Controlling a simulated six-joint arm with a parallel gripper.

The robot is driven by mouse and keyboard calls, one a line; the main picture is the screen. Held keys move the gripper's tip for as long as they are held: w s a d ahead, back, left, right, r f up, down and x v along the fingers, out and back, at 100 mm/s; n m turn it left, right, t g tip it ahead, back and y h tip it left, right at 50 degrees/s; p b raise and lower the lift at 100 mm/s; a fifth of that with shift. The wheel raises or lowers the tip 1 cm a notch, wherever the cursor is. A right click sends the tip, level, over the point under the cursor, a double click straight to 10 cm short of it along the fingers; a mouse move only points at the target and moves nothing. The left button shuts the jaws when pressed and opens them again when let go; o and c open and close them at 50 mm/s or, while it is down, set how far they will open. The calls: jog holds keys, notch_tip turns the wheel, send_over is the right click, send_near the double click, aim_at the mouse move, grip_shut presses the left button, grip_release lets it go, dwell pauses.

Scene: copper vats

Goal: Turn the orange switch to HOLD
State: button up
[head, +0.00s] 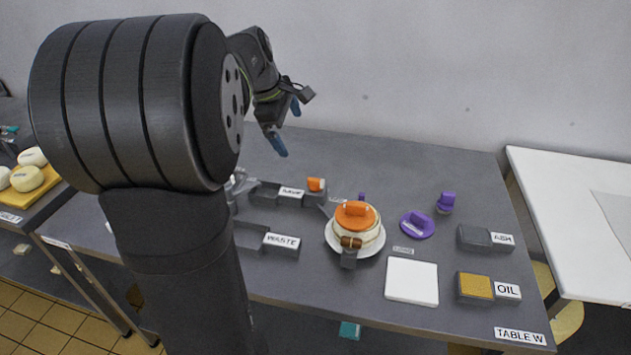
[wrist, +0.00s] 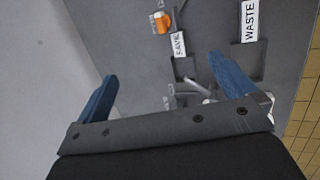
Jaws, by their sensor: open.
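A small orange piece (head: 316,184) with a white side stands at the end of the dark SAVE block in the head view. It also shows near the top of the wrist view (wrist: 160,22). A round orange cap with a raised bar (head: 357,211) sits on a white pot on a white plate. I cannot tell for sure which is the orange switch, and I can read no HOLD mark. My gripper (head: 285,124) is open and empty, raised above the back of the table, left of both. Its blue fingers (wrist: 162,68) are apart in the wrist view.
The dark table (head: 380,162) holds a WASTE box (head: 252,241), a purple disc (head: 418,226), a purple piece (head: 446,202), a white square (head: 411,281) and an OIL box (head: 475,288). A wall (head: 420,70) stands behind. The table's back strip is clear.

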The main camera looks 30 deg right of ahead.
jog(key=shift+v, duration=1.25)
jog(key=shift+c, duration=0.2)
jog(key=c, duration=0.7)
jog(key=m+t+y, duration=0.1)
jog(key=m+t, duration=0.1)
jog(key=m, duration=1.5)
send_near(316, 180)
jog(key=shift+m, duration=0.3)
jog(key=x, duration=0.8)
jog(key=shift+w+d+f, duration=0.15)
jog(key=shift+f, duration=0.15)
jog(key=c, duration=1)
